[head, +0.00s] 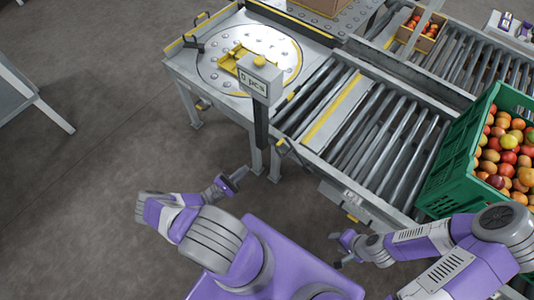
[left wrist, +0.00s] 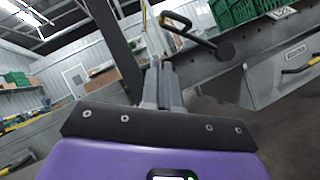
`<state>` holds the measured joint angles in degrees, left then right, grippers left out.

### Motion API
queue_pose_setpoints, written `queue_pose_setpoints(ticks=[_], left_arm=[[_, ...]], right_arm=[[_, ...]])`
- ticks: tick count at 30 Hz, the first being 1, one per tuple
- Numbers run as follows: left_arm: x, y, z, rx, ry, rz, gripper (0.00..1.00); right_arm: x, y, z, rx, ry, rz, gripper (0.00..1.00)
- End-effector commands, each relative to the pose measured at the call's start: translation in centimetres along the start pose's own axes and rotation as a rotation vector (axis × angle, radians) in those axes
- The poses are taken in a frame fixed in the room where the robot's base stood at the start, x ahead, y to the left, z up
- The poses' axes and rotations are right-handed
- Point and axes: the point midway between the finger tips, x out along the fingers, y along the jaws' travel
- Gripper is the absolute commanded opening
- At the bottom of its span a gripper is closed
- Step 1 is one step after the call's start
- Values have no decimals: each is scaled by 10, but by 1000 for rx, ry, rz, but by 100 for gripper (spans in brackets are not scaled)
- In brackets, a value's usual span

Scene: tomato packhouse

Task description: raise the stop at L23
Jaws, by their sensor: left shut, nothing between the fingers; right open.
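In the left wrist view a lever (left wrist: 190,33) with a yellow-edged grip and a dark round pivot sits on the side of a grey frame, beyond my fingers. In the head view a small yellow-ended handle (head: 281,146) shows on the conveyor's near side, by the sign post. My right gripper (head: 342,248) is open and empty.
A roller conveyor (head: 378,136) runs to the right, carrying a green crate (head: 447,165) of tomatoes. A turntable (head: 220,72) stands at its left end. A post with a "5 pcs" sign (head: 253,83) rises beside it.

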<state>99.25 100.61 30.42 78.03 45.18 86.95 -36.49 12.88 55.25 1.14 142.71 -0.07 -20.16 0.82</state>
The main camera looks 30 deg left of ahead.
Motion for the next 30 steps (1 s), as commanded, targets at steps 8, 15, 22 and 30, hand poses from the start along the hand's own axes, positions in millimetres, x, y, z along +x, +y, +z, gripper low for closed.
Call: queue_pose_setpoints(ticks=[8,15,22,30], left_arm=[[43,0,1,-3,-5,-1,0],[96,-1,0,-3,-5,-1,0],[118,0,20,-2,-2,0,0],[126,0,28,-1,0,-2,0]], right_arm=[[0,0,0,0,0,0,43],[4,1,0,0,0,0,43],[5,2,0,0,0,0,43],[6,2,0,0,0,0,43]])
